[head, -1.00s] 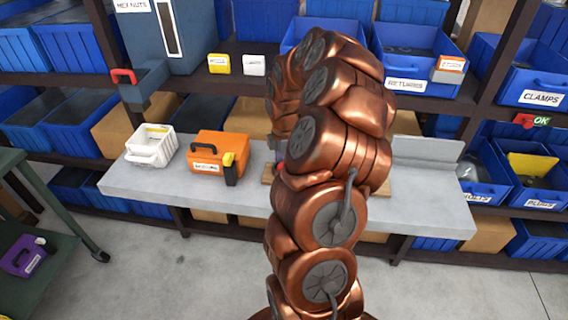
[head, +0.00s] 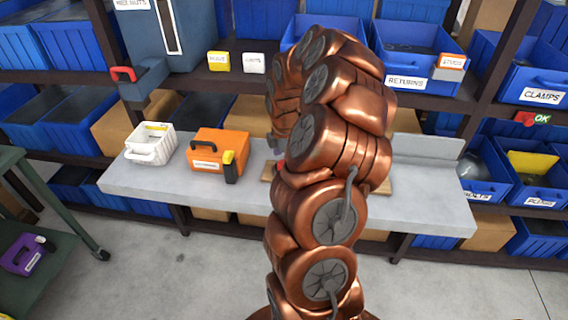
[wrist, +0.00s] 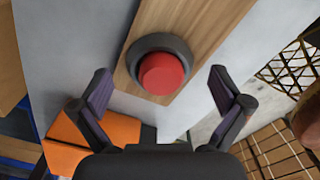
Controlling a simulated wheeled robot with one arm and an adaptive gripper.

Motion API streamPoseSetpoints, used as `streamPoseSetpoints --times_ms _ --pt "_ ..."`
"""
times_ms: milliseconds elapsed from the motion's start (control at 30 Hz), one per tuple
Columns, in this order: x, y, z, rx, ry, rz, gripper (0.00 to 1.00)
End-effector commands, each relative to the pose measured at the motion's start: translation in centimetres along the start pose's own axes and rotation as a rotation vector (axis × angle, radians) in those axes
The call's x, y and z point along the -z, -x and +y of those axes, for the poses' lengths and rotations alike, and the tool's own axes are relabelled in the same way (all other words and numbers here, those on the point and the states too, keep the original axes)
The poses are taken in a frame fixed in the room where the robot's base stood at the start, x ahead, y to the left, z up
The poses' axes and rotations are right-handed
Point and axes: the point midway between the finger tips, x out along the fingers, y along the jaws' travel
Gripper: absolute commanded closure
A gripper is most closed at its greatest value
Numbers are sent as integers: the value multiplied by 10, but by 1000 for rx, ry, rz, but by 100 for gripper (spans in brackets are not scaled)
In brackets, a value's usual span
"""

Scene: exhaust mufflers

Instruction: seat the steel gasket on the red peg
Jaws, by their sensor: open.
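The red peg (wrist: 163,73) stands on a wooden board (wrist: 196,25) in the wrist view. A dark grey ring (wrist: 135,55) lies around the foot of the peg; I cannot tell whether it is the steel gasket or part of the mount. My gripper (wrist: 160,78) is open, one finger on each side of the peg, with nothing visible between the fingers. No other ring that could be the gasket is visible.
The board lies on a grey shelf (head: 427,205). An orange case (head: 207,146) and a white basket (head: 150,143) stand left of my arm. Blue bins, including one labelled RETURNS (head: 416,52), fill the rack behind. The shelf's right part is fairly clear.

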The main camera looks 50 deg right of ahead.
Motion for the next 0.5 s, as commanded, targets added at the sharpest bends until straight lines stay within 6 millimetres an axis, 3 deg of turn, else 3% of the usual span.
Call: streamPoseSetpoints --times_ms 500 --pt "1 88 1 -5 1 1 0"
